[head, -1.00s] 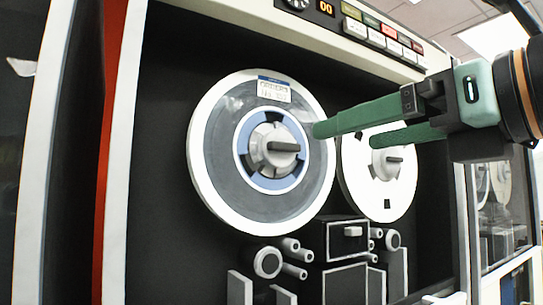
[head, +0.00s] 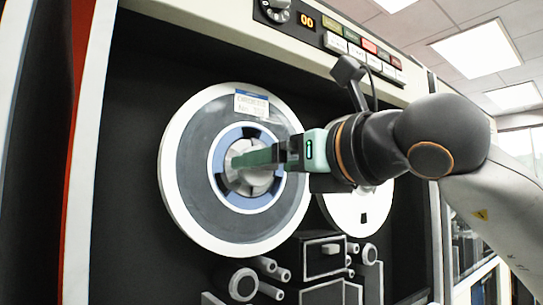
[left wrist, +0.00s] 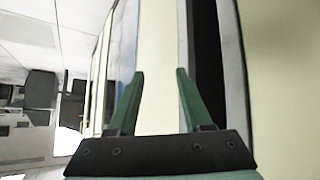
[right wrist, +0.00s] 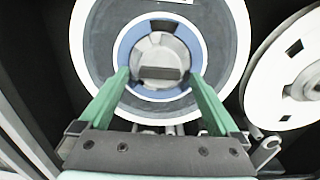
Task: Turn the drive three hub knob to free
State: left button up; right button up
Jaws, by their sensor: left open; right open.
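The hub knob (right wrist: 158,73) is a grey round hub with a raised bar lying level across it, at the centre of the left tape reel (head: 190,190). A blue ring surrounds it. My right gripper (head: 240,160) reaches in from the right in the head view and its green fingers cover part of the knob. In the right wrist view the right gripper (right wrist: 158,82) is open, with one finger on each side of the knob and nothing visibly held. My left gripper (left wrist: 158,72) is open and empty, facing pale cabinet panels; it is outside the head view.
A second white reel (head: 350,210) stands to the right, partly behind my right arm. A panel with a dial, an orange "00" display (head: 304,20) and coloured buttons runs above.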

jog(key=shift+w+a, duration=0.15)
jog(key=shift+w, duration=0.1)
jog(key=c, duration=1.4)
jog(key=shift+o, duration=0.2)
jog(key=shift+n+p, duration=0.3)
jog(key=shift+n, duration=8.7)
